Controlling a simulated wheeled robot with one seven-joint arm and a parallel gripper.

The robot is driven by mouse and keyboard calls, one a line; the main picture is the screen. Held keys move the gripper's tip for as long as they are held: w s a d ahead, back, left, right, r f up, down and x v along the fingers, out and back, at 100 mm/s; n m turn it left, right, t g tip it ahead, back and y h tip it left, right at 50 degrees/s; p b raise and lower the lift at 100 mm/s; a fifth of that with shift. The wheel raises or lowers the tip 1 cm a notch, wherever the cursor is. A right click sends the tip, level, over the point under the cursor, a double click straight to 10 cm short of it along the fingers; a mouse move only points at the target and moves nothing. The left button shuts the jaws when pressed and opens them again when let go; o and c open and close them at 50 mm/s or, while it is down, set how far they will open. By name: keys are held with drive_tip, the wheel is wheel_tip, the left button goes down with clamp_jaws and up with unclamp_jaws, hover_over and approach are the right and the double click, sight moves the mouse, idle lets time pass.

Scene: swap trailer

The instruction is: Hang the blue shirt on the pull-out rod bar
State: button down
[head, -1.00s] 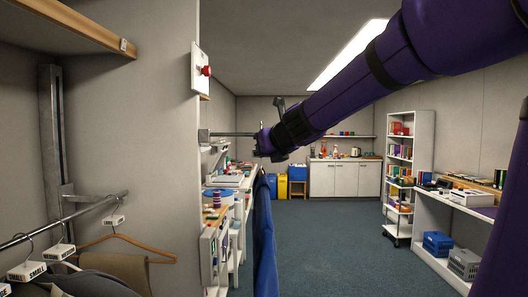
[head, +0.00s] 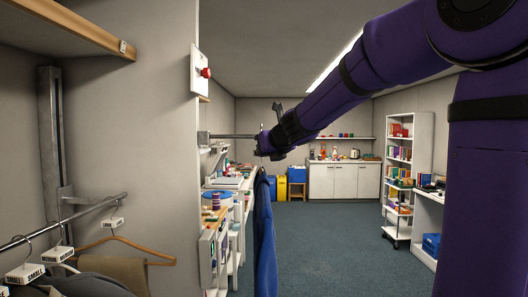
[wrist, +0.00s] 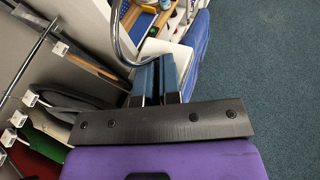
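The blue shirt (head: 264,235) hangs below my gripper (head: 264,146) in the head view, seen nearly edge-on. It also shows at the upper right of the wrist view (wrist: 199,45). In the wrist view, my gripper (wrist: 158,72) has its two fingers close together, with a curved metal hanger hook (wrist: 121,42) at their tips; the exact grip is partly hidden. The pull-out rod bar (head: 232,135) sticks out from the wall's end toward my gripper. The rod's end appears beside the gripper; I cannot tell whether the hook touches it.
A wall panel with a red button (head: 205,72) is above the rod. A cluttered white shelf unit (head: 222,225) stands behind and left of the shirt. A clothes rail (head: 85,215) with an orange hanger (head: 125,240) is at left. The carpet (head: 335,245) is open.

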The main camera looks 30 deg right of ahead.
drive_tip(key=shift+w+d, duration=0.95)
drive_tip(key=shift+w, duration=0.45)
drive_tip(key=shift+w+d, duration=0.95)
drive_tip(key=shift+w, duration=0.45)
drive_tip(key=shift+w+d, duration=0.95)
drive_tip(key=shift+w, duration=0.45)
drive_tip(key=shift+w+d+f, duration=0.15)
drive_tip(key=shift+w+f, duration=0.1)
drive_tip(key=shift+f, duration=0.3)
drive_tip(key=shift+w+d+f, duration=0.15)
drive_tip(key=shift+w+f, duration=0.05)
drive_tip(key=shift+f, duration=0.3)
drive_tip(key=c, duration=1.2)
unclamp_jaws()
drive_tip(key=v, duration=1)
drive_tip(key=shift+s+r, duration=0.1)
drive_tip(key=shift+s, duration=0.25)
